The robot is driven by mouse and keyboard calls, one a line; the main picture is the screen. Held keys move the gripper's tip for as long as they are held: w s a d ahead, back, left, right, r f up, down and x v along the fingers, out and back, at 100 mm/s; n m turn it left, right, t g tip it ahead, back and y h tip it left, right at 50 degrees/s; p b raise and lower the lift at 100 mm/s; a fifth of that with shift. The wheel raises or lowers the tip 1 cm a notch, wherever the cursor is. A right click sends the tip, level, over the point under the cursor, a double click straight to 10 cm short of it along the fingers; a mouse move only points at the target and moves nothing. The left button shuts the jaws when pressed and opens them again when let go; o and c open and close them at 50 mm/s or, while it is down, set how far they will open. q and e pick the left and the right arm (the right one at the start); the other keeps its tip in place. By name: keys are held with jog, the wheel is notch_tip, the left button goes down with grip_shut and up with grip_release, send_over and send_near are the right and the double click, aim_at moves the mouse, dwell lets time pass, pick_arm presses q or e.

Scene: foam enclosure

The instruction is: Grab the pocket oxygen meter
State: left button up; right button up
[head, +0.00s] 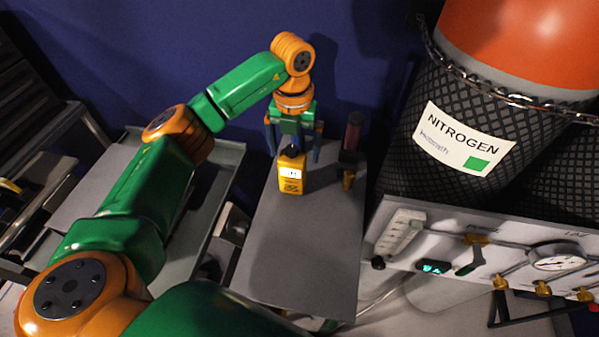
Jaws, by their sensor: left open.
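The pocket oxygen meter (291,174) is a small yellow device with a pale display. It stands upright toward the far end of a narrow grey table (300,245). My left gripper (294,148) points down right at the meter, with one blue finger to the left of it and one to the right. The fingers are open, with gaps to the meter on both sides. The gripper's body is just above and behind the meter's top. Whether anything touches the meter cannot be told. My right gripper is not in view.
A dark red and black tool with a brass end (351,150) stands close to the right of my gripper. Nitrogen cylinders (470,110) and a gauge panel (480,245) fill the right side. A grey tray shelf (200,200) is at left. The table's near half is clear.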

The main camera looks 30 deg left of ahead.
aim_at(293, 168)
pick_arm(q)
jog(key=shift+s+f, duration=0.15)
jog(key=shift+f, duration=0.15)
jog(key=f, duration=0.2)
jog(key=f+p, duration=0.1)
jog(key=f, duration=0.1)
jog(key=f+p, duration=0.1)
jog(key=f, duration=0.1)
jog(key=shift+w+a+f, duration=0.2)
jog(key=shift+w+a, duration=0.05)
jog(key=shift+a, duration=0.1)
jog(key=c, duration=1.6)
